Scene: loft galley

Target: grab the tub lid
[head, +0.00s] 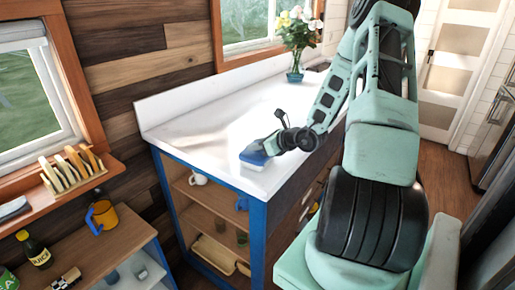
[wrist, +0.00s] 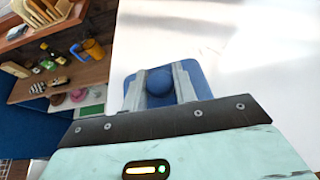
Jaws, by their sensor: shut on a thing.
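The tub lid is blue, with a round knob on top; in the wrist view the lid (wrist: 195,76) shows around and beyond my fingers. My gripper (wrist: 159,82) is shut on the lid's knob, one finger on each side of it. A pale edge shows below the lid there. I cannot tell whether the lid is apart from what is under it.
The white counter (head: 215,118) is mostly clear. A flower vase (head: 295,75) stands at its far end. Open shelves below hold a white mug (head: 198,179). At the left, a low wooden shelf unit bears an orange mug (head: 102,216) and a dark juice bottle (head: 36,252).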

